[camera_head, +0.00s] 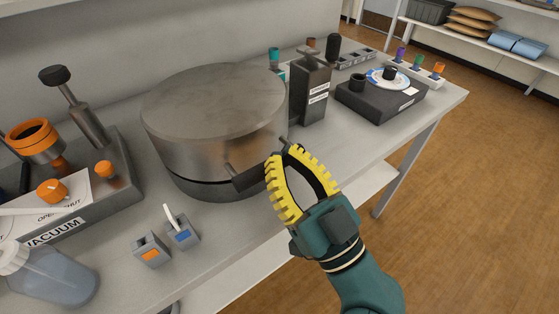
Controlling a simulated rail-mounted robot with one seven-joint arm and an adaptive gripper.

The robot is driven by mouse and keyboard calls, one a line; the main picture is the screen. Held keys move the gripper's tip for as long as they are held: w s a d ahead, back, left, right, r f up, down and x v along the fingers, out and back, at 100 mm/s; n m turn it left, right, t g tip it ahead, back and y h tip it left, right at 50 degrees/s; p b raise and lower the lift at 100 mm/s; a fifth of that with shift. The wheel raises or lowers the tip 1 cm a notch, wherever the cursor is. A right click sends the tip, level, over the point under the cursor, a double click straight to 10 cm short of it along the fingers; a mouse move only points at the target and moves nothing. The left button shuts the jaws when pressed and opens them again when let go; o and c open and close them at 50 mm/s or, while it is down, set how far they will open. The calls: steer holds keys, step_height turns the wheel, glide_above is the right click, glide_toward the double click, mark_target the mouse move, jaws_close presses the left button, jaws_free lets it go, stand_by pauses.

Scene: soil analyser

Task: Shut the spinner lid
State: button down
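The spinner (190,186) is a large round metal drum on the bench. Its broad grey lid (215,105) lies over it, with a dark seam low on the side between lid and base. A dark handle (250,178) sticks out at the lid's front right. My gripper (282,153), with yellow ribbed fingers, is at the handle's right end. Its fingertips come together and hide part of the handle. I see nothing held between the fingers, and cannot tell whether the tips touch the handle.
Left stand a vacuum unit (112,180) with orange knobs and a clear bottle (50,278).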

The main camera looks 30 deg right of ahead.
steer(key=shift+s+f, duration=0.15)
steer(key=shift+f, duration=0.15)
steer(key=v, duration=0.8)
steer(key=shift+r, duration=0.15)
